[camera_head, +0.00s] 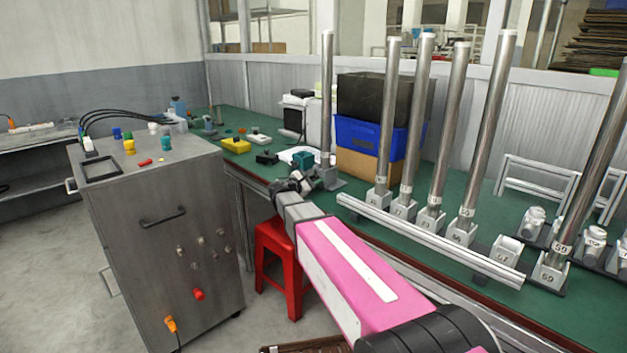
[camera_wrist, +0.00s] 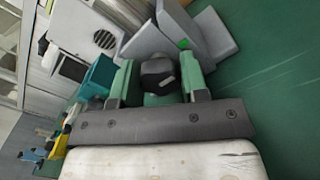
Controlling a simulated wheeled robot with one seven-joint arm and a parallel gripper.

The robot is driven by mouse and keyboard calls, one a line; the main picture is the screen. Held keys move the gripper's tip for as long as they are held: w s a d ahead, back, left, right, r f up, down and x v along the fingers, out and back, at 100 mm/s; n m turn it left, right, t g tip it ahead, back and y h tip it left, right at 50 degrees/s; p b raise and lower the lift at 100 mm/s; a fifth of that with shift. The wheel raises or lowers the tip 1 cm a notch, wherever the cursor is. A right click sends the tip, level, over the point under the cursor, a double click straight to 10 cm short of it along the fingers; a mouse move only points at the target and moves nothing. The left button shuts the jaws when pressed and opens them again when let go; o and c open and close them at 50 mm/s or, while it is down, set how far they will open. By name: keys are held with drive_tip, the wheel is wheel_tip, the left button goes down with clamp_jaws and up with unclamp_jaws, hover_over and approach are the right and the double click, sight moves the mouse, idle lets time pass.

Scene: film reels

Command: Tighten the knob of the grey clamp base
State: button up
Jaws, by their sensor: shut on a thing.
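The grey clamp base (camera_head: 329,178) stands near the front edge of the green bench, with a tall steel post (camera_head: 327,95) rising from it. In the wrist view the grey base (camera_wrist: 216,38) is just beyond my fingers, with a small green mark beside the knob. The dark, faceted knob (camera_wrist: 157,72) sits between the two green fingers of my gripper (camera_wrist: 158,80). My gripper is shut on the knob. In the head view my gripper (camera_head: 302,180) reaches the base from the front left, and the knob is hard to make out there.
A teal box (camera_wrist: 97,78) is close to the left finger; it also shows behind the base in the head view (camera_head: 303,160). A red stool (camera_head: 281,262) and grey cabinet (camera_head: 150,225) stand left.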

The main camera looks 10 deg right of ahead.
idle(0.3)
drive_tip(key=o, duration=0.9)
drive_tip(key=shift+a, duration=0.1)
drive_tip(key=v, duration=1)
drive_tip(key=shift+s+a, duration=0.3)
drive_tip(key=shift+s, duration=0.1)
